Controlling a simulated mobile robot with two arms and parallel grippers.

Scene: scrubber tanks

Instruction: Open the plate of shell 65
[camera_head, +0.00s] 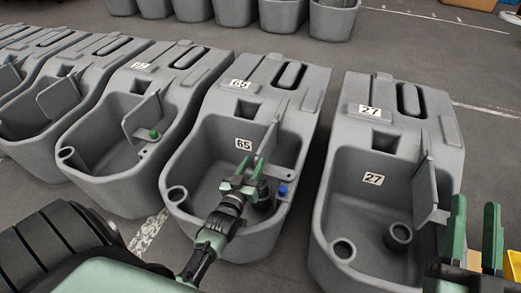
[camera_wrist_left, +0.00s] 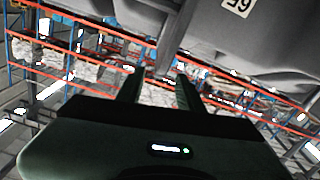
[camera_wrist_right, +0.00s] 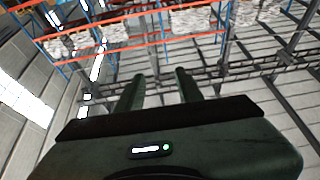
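Shell 65 (camera_head: 212,120) is a grey moulded tub in the middle of the head view, with "65" labels on its top and inner wall. Its grey plate (camera_head: 268,139) stands upright on the right side of the basin, near a blue knob (camera_head: 283,189). My left gripper (camera_head: 249,168) is over the basin at the plate's lower near edge. In the left wrist view its fingers (camera_wrist_left: 160,88) are apart, with the plate's edge (camera_wrist_left: 174,48) in line with the gap. Whether they touch it, I cannot tell. My right gripper (camera_head: 477,222) is open and empty at the lower right.
Shell 27 (camera_head: 342,180) stands close on the right, its own plate (camera_head: 425,188) upright near my right gripper. Another shell with a green knob (camera_head: 153,134) stands on the left. More tubs stand behind; the grey floor between rows is clear.

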